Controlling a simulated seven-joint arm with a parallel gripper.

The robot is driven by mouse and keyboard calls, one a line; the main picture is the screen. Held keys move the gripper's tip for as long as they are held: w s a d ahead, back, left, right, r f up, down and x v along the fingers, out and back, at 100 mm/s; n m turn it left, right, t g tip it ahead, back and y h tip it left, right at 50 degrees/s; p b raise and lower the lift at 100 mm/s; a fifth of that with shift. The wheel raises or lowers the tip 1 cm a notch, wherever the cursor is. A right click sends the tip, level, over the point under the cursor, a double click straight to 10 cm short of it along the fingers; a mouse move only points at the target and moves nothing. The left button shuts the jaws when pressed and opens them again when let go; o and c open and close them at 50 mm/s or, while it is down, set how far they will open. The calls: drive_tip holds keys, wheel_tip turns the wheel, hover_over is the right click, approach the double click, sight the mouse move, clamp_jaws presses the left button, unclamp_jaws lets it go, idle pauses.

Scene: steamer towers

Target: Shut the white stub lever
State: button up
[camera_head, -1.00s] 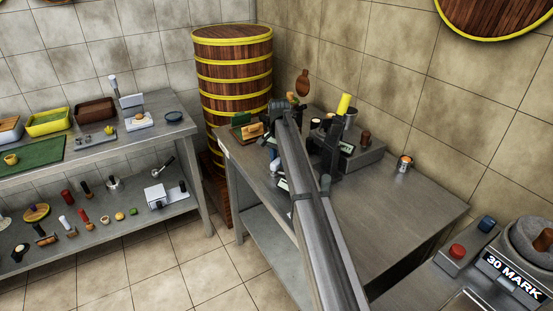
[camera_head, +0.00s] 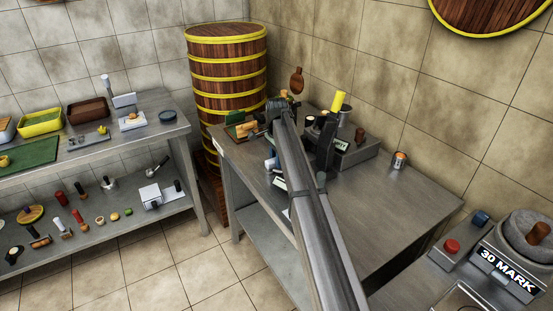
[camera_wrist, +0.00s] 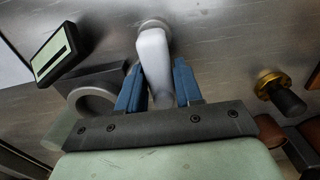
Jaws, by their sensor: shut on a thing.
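The white stub lever (camera_wrist: 153,62) stands out from a round base on a grey metal surface in the wrist view. My gripper (camera_wrist: 157,72) has its two blue fingers on either side of the lever and is shut on it. In the head view my arm reaches over the right-hand steel table (camera_head: 400,200) and hides most of the lever's area.
In the wrist view, a small display (camera_wrist: 54,52) and a grey ring (camera_wrist: 95,100) lie left of the fingers. A dark knob with a brass collar (camera_wrist: 280,92) is on the right. In the head view, a tall steamer tower (camera_head: 228,85) stands behind the table.

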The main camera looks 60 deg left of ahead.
idle(0.3)
drive_tip(key=o, duration=1)
drive_tip(key=shift+c, duration=0.2)
wheel_tip(320, 180, up, 14)
drive_tip(key=shift+d+f, duration=0.1)
drive_tip(key=shift+f, duration=0.05)
